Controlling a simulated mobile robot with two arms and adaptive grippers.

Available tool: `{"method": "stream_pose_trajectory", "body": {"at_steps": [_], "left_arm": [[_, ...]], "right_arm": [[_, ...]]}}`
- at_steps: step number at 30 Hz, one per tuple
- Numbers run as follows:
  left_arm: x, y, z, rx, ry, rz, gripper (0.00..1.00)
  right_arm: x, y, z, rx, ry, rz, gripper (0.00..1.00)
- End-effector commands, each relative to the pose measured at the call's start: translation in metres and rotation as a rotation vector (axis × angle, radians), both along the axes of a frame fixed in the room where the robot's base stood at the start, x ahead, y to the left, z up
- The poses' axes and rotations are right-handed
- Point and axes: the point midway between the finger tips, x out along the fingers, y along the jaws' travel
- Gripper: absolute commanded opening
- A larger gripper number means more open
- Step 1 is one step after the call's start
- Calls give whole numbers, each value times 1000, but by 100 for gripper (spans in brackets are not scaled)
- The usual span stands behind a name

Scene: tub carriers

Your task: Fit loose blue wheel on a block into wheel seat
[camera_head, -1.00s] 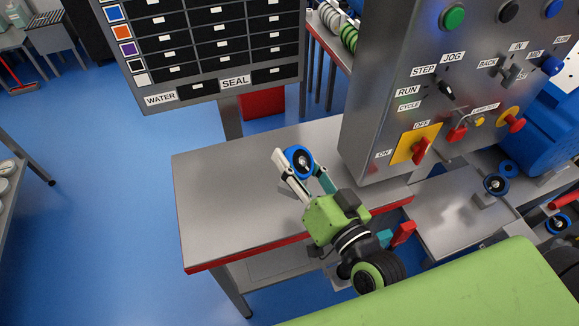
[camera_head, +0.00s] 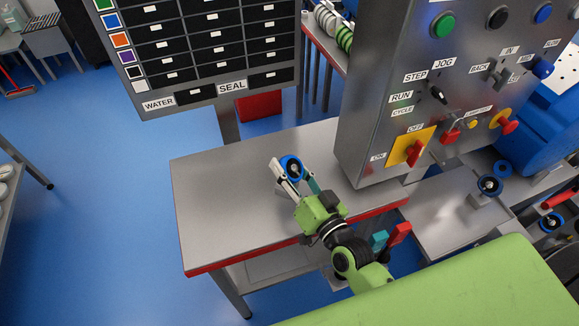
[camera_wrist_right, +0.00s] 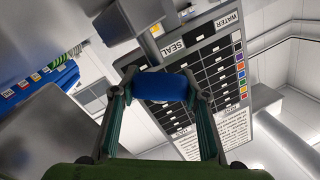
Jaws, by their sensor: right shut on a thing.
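A blue wheel (camera_head: 290,167) with a dark centre and a pale hub is between the fingers of my right gripper (camera_head: 293,177), over the back right part of the grey table. My right gripper is shut on it. In the right wrist view the blue wheel (camera_wrist_right: 161,87) shows edge-on between both fingertips. A grey patch lies below the wheel in the head view; I cannot tell whether it is a block or shadow. At the right, another blue wheel (camera_head: 490,185) sits on a small grey block. Which part is the wheel seat is unclear. My left gripper is out of view.
The grey table (camera_head: 215,205) has a red front edge and is clear at the left. A control box (camera_head: 385,110) with buttons and switches stands close to the right of the wheel. A labelled rack (camera_head: 215,60) stands behind. More blue wheels (camera_head: 551,222) are at the right.

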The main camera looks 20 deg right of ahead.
Motion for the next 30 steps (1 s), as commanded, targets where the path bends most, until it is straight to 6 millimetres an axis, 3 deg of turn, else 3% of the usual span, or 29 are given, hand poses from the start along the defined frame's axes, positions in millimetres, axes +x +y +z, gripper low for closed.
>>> {"method": "stream_pose_trajectory", "body": {"at_steps": [7,8,9,22,30], "left_arm": [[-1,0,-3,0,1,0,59],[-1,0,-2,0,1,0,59],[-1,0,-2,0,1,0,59],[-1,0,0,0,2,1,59],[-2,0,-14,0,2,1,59]], "right_arm": [[1,0,-1,1,-4,0,6],[0,0,-3,1,0,0,47],[0,0,-2,1,0,0,57],[-2,0,1,0,1,0,58],[-45,-9,-4,-1,5,2,58]]}}
